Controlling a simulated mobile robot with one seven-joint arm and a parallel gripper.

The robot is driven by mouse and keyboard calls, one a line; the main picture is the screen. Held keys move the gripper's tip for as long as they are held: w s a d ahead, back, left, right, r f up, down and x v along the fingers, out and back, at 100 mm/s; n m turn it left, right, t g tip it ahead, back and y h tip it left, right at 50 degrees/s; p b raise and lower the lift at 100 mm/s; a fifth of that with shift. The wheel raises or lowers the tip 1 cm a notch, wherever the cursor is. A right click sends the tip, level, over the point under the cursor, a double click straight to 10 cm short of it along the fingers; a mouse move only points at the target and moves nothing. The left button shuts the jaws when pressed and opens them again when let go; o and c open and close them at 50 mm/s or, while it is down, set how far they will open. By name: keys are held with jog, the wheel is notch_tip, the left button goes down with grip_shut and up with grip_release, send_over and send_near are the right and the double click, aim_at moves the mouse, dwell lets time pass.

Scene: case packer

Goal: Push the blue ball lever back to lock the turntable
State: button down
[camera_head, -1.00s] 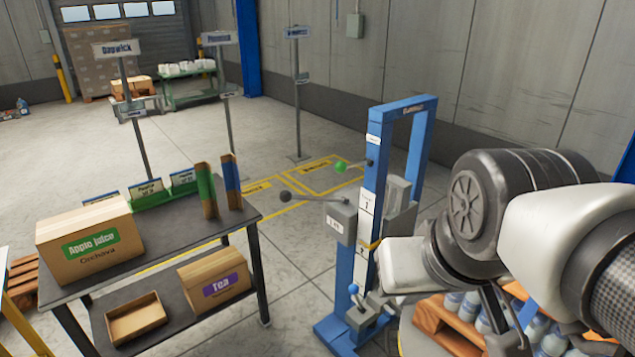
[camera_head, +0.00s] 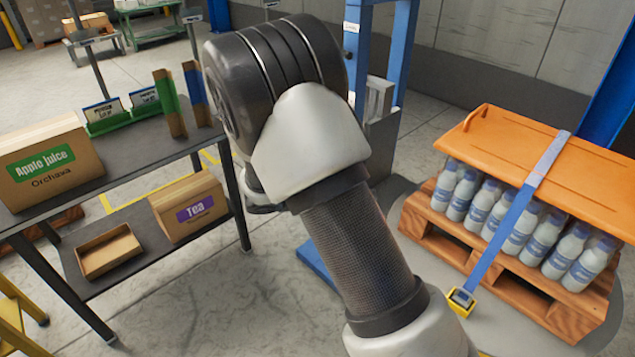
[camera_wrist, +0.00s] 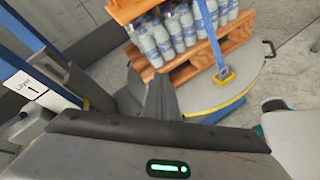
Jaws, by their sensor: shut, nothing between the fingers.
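The blue ball lever does not show in either current view; in the head view my arm covers the lower part of the blue post (camera_head: 401,45) where it was seen. The grey turntable (camera_head: 505,325) lies under a loaded wooden pallet, and its rim with a yellow edge shows in the wrist view (camera_wrist: 255,82). My gripper (camera_wrist: 152,90) is shut and empty, its dark fingers pointing toward the pallet and turntable in the wrist view. In the head view my arm hides the gripper.
The pallet (camera_head: 430,222) carries several bottles (camera_head: 507,225) under an orange cover (camera_head: 540,165), held by a blue strap (camera_head: 515,210). A dark table (camera_head: 120,165) with boxes stands at left. The post's label (camera_wrist: 30,86) is close at left in the wrist view.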

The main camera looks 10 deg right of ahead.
jog(key=w+a+f+n+t+y+b, duration=0.1)
jog(key=w+a+f+n+t, duration=0.1)
jog(key=f, duration=0.5)
jog(key=w+a+f+n+t+b, duration=0.2)
jog(key=w+a+f+n+t, duration=0.1)
jog(key=a+f+n+t, duration=0.2)
jog(key=w+a+f+n+t+y+b, duration=0.1)
jog(key=a+f+n, duration=0.4)
jog(key=f, duration=0.5)
jog(key=w+n+t+b, duration=0.1)
jog(key=w+t, duration=0.1)
jog(key=shift+w+a+f+n+t+y, duration=0.2)
jog(key=shift+a+f+n+t+y, duration=0.1)
jog(key=shift+a+t, duration=0.1)
jog(key=b+x, duration=0.3)
jog(key=x, duration=1.1)
jog(key=shift+b, duration=0.3)
jog(key=shift+d+r, duration=0.1)
jog(key=shift+d, duration=0.05)
